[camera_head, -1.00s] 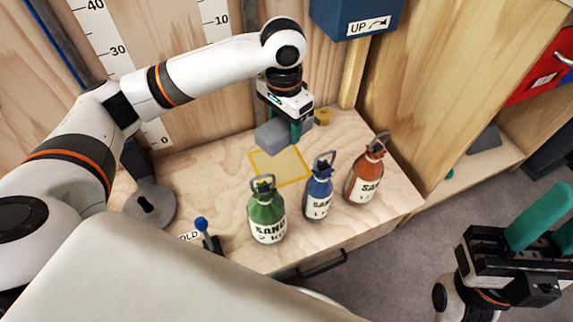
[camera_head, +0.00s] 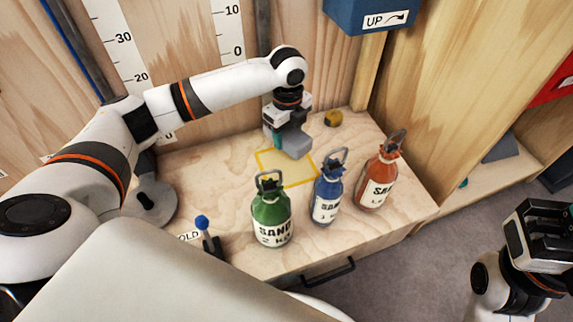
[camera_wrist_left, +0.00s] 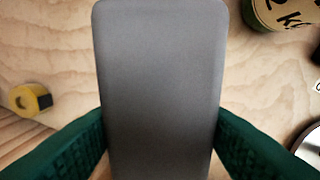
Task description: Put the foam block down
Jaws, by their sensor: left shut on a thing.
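My left gripper (camera_head: 284,141) is shut on the grey foam block (camera_head: 295,144), above the back part of the yellow-outlined square (camera_head: 285,173) on the wooden bench. In the left wrist view the block (camera_wrist_left: 160,85) fills the middle, with a green finger on each side (camera_wrist_left: 160,140). Whether the block touches the bench is unclear. One finger is mostly hidden in the head view. My right gripper (camera_head: 545,238) is at the right edge, away from the bench; its fingertips are not clearly visible.
Green (camera_head: 272,217), blue (camera_head: 327,196) and red (camera_head: 377,181) sand bottles stand in front and right of the square. A yellow roll (camera_head: 333,119) lies behind on the bench. A blue-knobbed lever (camera_head: 204,229) is at the front left. The bench's left middle is clear.

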